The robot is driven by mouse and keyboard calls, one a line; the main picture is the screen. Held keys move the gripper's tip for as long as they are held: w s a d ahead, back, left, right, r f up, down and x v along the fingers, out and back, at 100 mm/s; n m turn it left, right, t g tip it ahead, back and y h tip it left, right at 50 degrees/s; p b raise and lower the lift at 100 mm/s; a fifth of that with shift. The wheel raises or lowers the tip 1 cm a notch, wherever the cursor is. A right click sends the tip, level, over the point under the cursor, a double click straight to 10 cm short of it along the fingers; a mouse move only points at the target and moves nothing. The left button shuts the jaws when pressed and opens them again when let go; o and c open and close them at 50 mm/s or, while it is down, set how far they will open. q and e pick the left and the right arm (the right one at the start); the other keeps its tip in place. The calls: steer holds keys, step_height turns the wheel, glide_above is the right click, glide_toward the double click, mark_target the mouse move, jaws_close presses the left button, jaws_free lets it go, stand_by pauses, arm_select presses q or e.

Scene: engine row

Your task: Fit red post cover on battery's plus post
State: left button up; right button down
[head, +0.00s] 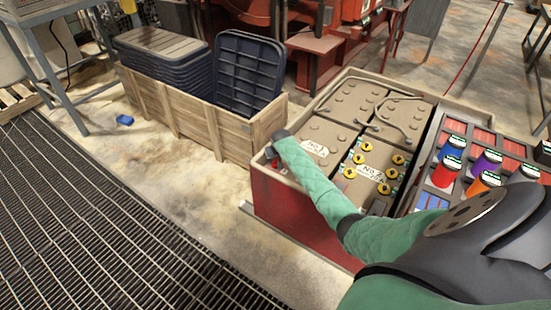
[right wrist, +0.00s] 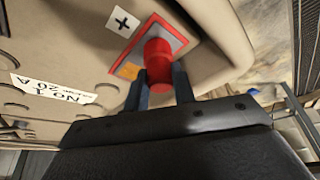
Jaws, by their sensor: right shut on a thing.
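In the right wrist view, the red post cover (right wrist: 158,60) is a small red cylinder between the two dark fingers of my right gripper (right wrist: 159,82), which is shut on it. The cover is at the red square marking beside the plus label (right wrist: 123,22) on the tan battery (right wrist: 60,55). The plus post is hidden, and I cannot tell whether the cover is seated on it or just above. My left gripper is not in view.
A second battery with yellow caps (head: 368,158) stands beside the first, inside a red-sided bay. A compartment tray with coloured containers (head: 446,172) is at the right. A wooden crate (head: 190,125) with dark bins stands at the left. A floor grating (head: 80,220) lies lower left.

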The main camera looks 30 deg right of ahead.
steer(key=c, duration=1.1)
jaws_free()
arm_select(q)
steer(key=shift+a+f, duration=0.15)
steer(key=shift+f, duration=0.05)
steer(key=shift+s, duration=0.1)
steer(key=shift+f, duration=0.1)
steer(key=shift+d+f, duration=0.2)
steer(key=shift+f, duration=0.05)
arm_select(e)
steer(key=v, duration=0.7)
steer(key=shift+s+r, duration=0.2)
steer(key=shift+r, duration=0.15)
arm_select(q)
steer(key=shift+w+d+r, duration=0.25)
